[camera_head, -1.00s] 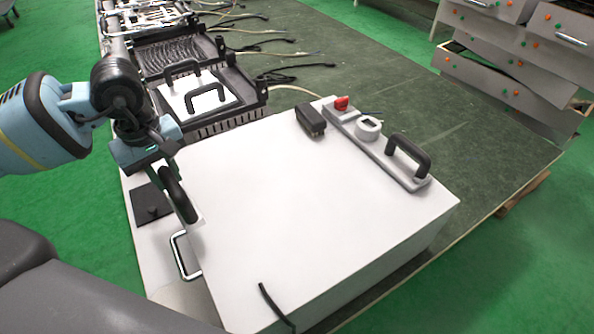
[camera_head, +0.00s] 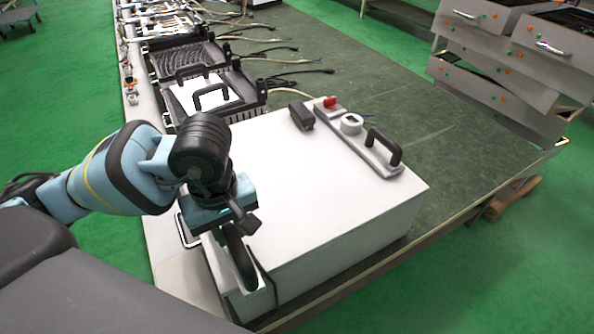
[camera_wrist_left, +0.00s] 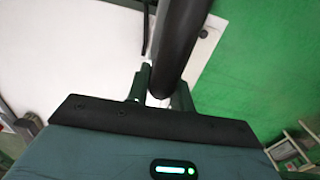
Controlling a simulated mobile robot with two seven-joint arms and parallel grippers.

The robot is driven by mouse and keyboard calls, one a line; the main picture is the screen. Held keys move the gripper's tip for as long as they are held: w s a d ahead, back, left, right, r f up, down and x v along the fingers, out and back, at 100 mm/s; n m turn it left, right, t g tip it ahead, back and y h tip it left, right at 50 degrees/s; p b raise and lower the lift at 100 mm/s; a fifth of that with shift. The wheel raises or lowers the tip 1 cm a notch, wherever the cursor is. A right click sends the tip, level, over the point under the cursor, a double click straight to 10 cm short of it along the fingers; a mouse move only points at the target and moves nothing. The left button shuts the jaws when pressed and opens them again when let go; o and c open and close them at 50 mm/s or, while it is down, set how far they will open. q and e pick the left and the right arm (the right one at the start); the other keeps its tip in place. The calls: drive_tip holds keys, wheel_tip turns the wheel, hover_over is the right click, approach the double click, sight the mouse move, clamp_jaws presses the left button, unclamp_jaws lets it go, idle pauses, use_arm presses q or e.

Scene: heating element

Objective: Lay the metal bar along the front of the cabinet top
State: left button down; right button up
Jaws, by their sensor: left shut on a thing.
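The white cabinet (camera_head: 325,190) stands on the green table with its flat top facing up. My left gripper (camera_head: 236,222) is over the cabinet's near left edge, shut on a thick black handle (camera_head: 241,262). The left wrist view shows the handle (camera_wrist_left: 184,40) between the two fingers. The handle sits on a pale metal bar, whose end plate with a small hole shows in the left wrist view (camera_wrist_left: 207,32). The bar is along the cabinet's near left edge, mostly hidden by the handle and gripper; I cannot tell whether it touches the top. My right gripper is out of view.
A grey strip with a black handle (camera_head: 383,146), white dial (camera_head: 351,124) and red knob (camera_head: 330,102) lies on the cabinet's far side, beside a black block (camera_head: 301,115). A thin black cable hangs near the held handle. The middle of the top is clear.

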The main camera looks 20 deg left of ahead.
use_arm(q)
drive_tip(key=shift+s+d+r, duration=0.1)
drive_tip(key=shift+s+d, duration=0.35)
drive_tip(key=shift+d, duration=0.2)
drive_tip(key=shift+w+a, duration=0.25)
drive_tip(key=shift+w, duration=0.15)
drive_tip(key=w+a+f, duration=0.1)
drive_tip(key=w+a, duration=0.1)
drive_tip(key=w, duration=0.2)
drive_tip(key=w+a+f+p, duration=0.1)
drive_tip(key=w+a+f, duration=0.1)
drive_tip(key=w, duration=0.3)
drive_tip(key=w+a+f, duration=0.2)
drive_tip(key=w, duration=0.2)
drive_tip(key=shift+w+a, duration=0.3)
drive_tip(key=shift+a, duration=0.1)
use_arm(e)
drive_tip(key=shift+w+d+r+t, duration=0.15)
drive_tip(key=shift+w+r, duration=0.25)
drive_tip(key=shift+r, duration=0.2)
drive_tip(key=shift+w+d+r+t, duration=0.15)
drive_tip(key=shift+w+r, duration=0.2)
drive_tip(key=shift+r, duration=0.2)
use_arm(q)
drive_tip(key=shift+f, duration=0.15)
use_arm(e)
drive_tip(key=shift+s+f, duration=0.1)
